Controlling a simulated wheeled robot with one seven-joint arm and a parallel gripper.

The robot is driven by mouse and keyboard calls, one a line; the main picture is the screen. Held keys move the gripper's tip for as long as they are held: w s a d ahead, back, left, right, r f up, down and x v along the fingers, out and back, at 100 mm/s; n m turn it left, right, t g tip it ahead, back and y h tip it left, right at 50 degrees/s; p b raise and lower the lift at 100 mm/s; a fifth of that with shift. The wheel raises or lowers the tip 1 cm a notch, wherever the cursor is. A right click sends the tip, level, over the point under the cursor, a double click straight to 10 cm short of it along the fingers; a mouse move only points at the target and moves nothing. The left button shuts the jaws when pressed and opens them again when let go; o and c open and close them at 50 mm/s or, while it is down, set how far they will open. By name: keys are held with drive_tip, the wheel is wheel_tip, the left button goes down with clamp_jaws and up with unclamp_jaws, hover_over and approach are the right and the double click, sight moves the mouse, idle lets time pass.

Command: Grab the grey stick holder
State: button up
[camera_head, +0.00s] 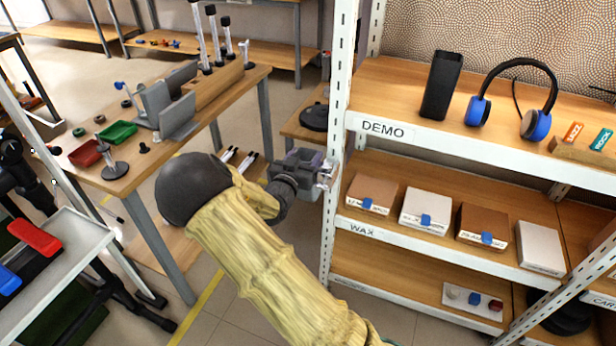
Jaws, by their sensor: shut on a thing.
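My gripper (327,174) is at the end of my yellow-covered arm, in the middle of the view, right beside the white shelf post. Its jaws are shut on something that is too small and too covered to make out. I cannot tell whether it touches the post. I cannot pick out the grey stick holder with certainty. A grey upright-plated fixture (180,118) stands on the wooden table at the left, well apart from my gripper. Several white sticks with black ends (208,40) stand upright behind it.
The white perforated shelf post (337,130) stands close to my gripper. The shelves at the right hold headphones (546,122), a black case (441,85) and several labelled boxes (424,208). The wooden table (155,160) holds green (117,134) and red (85,153) trays.

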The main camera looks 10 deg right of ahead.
drive_tip(key=shift+a+r, duration=0.1)
drive_tip(key=shift+r, duration=0.1)
wheel_tip(320, 180, up, 17)
drive_tip(key=w+a+p, duration=0.1)
drive_tip(key=p, duration=0.3)
drive_tip(key=v, duration=1.4)
drive_tip(key=shift+a+f+p, duration=0.2)
drive_tip(key=shift+f+p, duration=0.15)
drive_tip(key=shift+f, duration=0.05)
